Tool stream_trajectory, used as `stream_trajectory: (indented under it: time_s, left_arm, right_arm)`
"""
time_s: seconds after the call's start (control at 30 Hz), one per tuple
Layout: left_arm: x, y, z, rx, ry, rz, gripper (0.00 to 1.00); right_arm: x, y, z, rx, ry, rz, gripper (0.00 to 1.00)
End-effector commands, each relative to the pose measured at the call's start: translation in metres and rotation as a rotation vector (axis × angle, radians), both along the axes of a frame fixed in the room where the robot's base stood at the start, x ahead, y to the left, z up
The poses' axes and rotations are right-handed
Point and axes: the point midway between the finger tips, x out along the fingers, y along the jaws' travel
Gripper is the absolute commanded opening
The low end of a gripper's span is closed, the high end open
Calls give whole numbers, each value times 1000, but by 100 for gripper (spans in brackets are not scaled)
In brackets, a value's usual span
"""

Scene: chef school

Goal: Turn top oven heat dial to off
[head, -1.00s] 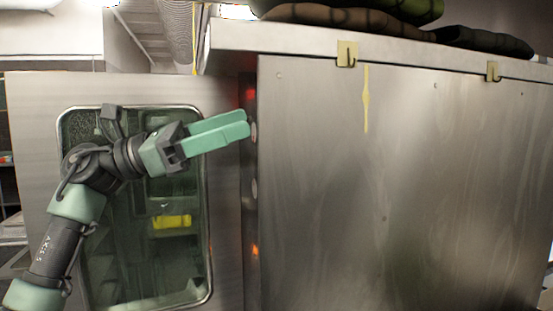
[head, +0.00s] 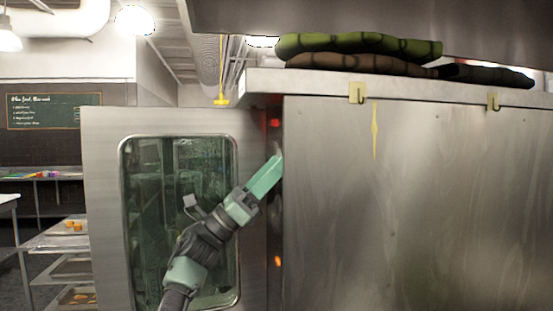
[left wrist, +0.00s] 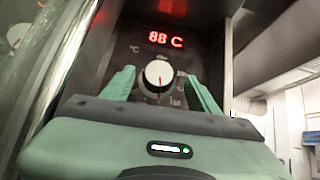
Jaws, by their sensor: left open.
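The top oven's heat dial (left wrist: 159,75) shows in the left wrist view as a round white knob with a red pointer line, below a red digital display (left wrist: 165,38). My left gripper (left wrist: 163,84) is open, with one green finger on each side of the dial. I cannot tell whether the fingers touch it. In the head view my left gripper (head: 270,172) reaches the narrow dark control panel (head: 274,215) beside the oven door, and the dial is mostly hidden there. My right gripper is not in view.
The glass oven door (head: 180,220) stands left of the panel. A large steel side wall (head: 400,210) fills the right, with hooks and folded cloths (head: 360,45) above. Trays on a rack (head: 65,240) stand at the far left.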

Motion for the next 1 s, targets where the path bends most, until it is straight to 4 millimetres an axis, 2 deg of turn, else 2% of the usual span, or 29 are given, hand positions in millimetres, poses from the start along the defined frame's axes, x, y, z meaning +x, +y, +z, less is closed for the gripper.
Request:
stream_trajectory:
  time_s: [0.17,0.33,0.5,0.57,0.77,1.0]
  left_arm:
    - [2,-4,4,1,1,-1,60]
    - [1,-4,3,1,0,0,60]
    - [1,-4,3,1,0,-1,13]
    - [1,-4,3,1,0,-1,0]
    - [1,-4,3,-2,12,1,0]
    - [-2,-4,4,-31,105,2,0]
  right_arm:
    - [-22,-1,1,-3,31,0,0]
    - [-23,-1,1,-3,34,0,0]
    - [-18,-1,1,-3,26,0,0]
    - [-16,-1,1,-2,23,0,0]
    - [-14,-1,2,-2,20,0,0]
    - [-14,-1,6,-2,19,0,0]
